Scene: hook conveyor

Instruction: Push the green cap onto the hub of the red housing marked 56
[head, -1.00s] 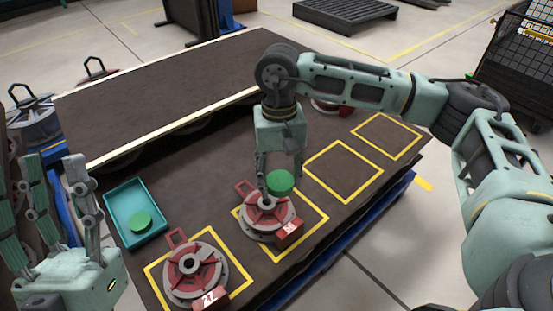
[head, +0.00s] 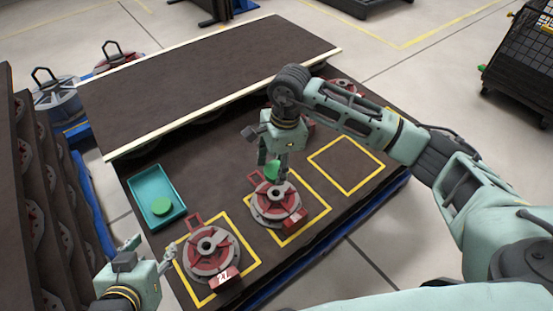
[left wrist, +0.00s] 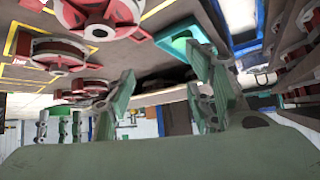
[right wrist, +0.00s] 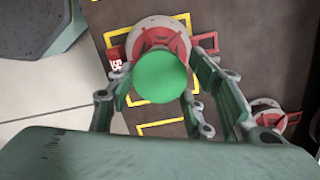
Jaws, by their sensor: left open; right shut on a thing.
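The red housing marked 56 (head: 275,208) sits on a grey base inside a yellow square on the dark table. It also shows in the right wrist view (right wrist: 178,27), partly hidden by the cap. My right gripper (head: 277,172) is shut on a green cap (head: 271,170) close over this housing. The cap fills the middle of the right wrist view (right wrist: 160,77). I cannot tell whether it touches the hub. My left gripper (head: 150,247) is open and empty, left of the red housing marked 27 (head: 205,262). Its spread fingers show in the left wrist view (left wrist: 165,92).
A teal tray (head: 143,178) holds another green cap (head: 161,206). An empty yellow square (head: 345,165) lies right of housing 56. More red housings stand at the table's back right. A raised belt (head: 200,75) runs behind. A rack of housings (head: 45,200) stands at the left.

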